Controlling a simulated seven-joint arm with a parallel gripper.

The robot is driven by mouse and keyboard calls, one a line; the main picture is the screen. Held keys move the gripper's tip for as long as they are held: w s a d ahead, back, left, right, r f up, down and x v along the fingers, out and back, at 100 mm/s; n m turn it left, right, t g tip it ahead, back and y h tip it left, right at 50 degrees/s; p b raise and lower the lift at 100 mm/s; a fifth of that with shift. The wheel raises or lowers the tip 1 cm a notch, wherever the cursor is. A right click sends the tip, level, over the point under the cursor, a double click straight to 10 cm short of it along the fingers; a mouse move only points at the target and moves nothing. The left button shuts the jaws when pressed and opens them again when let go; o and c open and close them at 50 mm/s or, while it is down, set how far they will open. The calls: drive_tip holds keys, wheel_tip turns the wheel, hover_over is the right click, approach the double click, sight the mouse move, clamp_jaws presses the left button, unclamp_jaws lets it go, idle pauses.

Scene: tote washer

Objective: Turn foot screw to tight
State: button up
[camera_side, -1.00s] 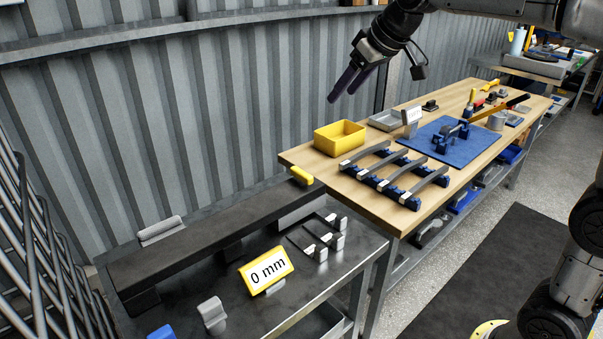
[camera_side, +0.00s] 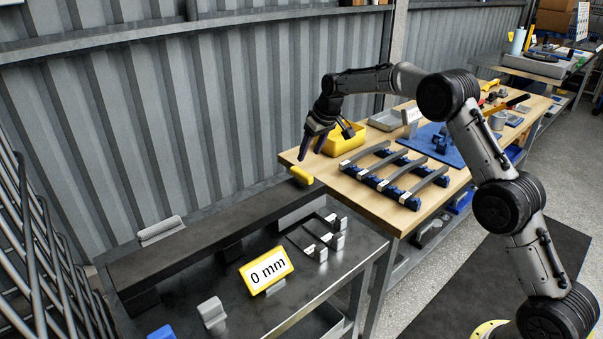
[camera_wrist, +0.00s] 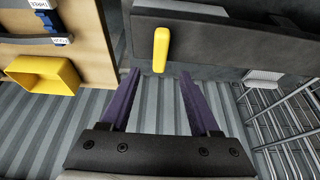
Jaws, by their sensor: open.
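A yellow handle (camera_side: 301,175) sits at the right end of a long dark bar (camera_side: 205,235) on the metal bench. It is the only turnable-looking part I see there; I cannot tell whether it is the foot screw. In the wrist view the handle (camera_wrist: 161,50) points toward me, beyond and between my fingertips. My gripper (camera_side: 312,150) is open and empty, pointing down above the handle and apart from it. Its two purple fingers also show in the wrist view (camera_wrist: 159,75). A yellow-framed sign (camera_side: 266,270) reads "0 mm".
A yellow bin (camera_side: 346,141) stands close beside my gripper on the wooden table. Blue racks with grey bars (camera_side: 395,175) lie in front of it. Small black-and-silver parts (camera_side: 322,240) stand on the metal bench (camera_side: 345,275). A corrugated wall is behind.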

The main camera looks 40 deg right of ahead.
sight(302, 172)
drive_tip(key=x, duration=1)
drive_tip(key=shift+w, duration=0.1)
clamp_jaws()
